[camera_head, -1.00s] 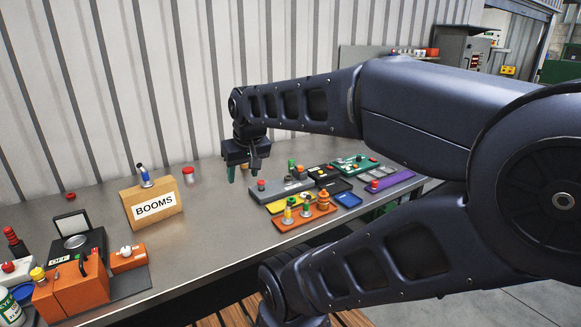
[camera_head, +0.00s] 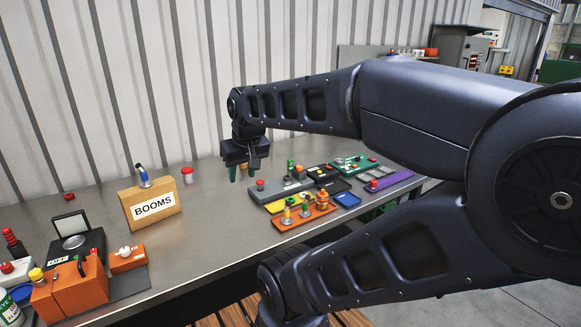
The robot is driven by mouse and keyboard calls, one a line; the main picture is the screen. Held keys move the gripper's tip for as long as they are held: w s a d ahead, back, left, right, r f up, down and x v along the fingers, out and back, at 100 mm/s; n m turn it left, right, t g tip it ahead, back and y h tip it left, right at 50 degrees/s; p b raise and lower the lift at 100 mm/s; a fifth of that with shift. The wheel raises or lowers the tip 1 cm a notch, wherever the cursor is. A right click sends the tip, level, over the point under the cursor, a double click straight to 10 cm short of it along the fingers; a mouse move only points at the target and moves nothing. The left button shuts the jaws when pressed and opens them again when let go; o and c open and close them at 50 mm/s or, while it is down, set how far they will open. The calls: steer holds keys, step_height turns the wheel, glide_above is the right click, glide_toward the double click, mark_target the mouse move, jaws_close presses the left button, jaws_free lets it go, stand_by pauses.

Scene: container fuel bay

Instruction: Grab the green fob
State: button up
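My gripper (camera_head: 242,174) points down over the back of the metal bench, left of the coloured trays. Its two greenish fingertips stand apart, with a small brownish patch between them that I cannot identify. I see no clear green fob. Small green-topped pieces show on the trays: one at the back (camera_head: 291,164) and one on the orange tray (camera_head: 304,210). They are too small to tell whether either is the fob.
A cardboard box marked BOOMS (camera_head: 153,205) stands left of my gripper, with a red-lidded jar (camera_head: 187,175) beside it. Orange boxes (camera_head: 75,287) are at the front left. The bench (camera_head: 215,235) is bare between these and the trays. A corrugated wall (camera_head: 150,80) is close behind.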

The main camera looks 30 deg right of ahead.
steer(key=shift+w, duration=0.1)
steer(key=w+d+r+m+g, duration=0.1)
steer(key=w+d+r+m, duration=0.2)
steer(key=w, duration=0.4)
steer(key=w+d+r+m, duration=0.15)
steer(key=w+d, duration=0.25)
steer(key=w, duration=0.4)
steer(key=m+g+h, duration=0.2)
steer(key=m+g, duration=0.2)
steer(key=m, duration=1.1)
glide_above(291, 163)
steer(key=a, duration=0.1)
steer(key=f, duration=2.1)
steer(key=shift+w+a+f, duration=0.2)
steer(key=shift+w+f, duration=0.05)
steer(key=shift+f, duration=0.05)
steer(key=shift+w+d+f, duration=0.1)
steer(key=shift+d+f, duration=0.2)
steer(key=shift+f, duration=0.1)
steer(key=f, duration=0.3)
steer(key=d+f, duration=0.1)
steer(key=f, duration=0.6)
steer(key=shift+d+f, duration=0.15)
steer(key=shift+f, duration=0.1)
